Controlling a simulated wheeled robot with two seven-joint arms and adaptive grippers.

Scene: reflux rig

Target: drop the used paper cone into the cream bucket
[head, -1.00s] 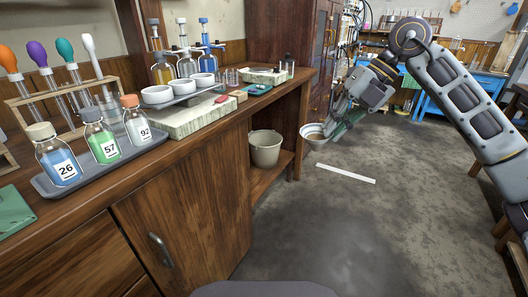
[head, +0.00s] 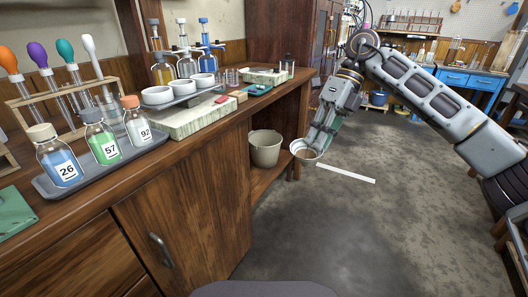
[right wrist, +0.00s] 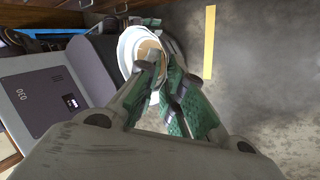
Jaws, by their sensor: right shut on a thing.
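The used paper cone (head: 304,152) is a white, open-mouthed piece with a brownish inside. My right gripper (head: 314,145) is shut on it and holds it in the air, mouth up and a little tilted. In the right wrist view the green fingers (right wrist: 170,88) close on the cone's wall (right wrist: 128,52). The cream bucket (head: 265,149) stands upright and open on the low shelf under the bench. The cone is just right of the bucket in the head view, apart from it. The bucket's inner bottom is hidden. My left gripper is not in view.
The wooden bench (head: 185,150) overhangs the bucket, and a bench leg (head: 300,115) stands close to the cone. Bottles on a tray (head: 105,165) and white bowls (head: 180,90) stand on top. A white strip (head: 346,173) lies on the open floor.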

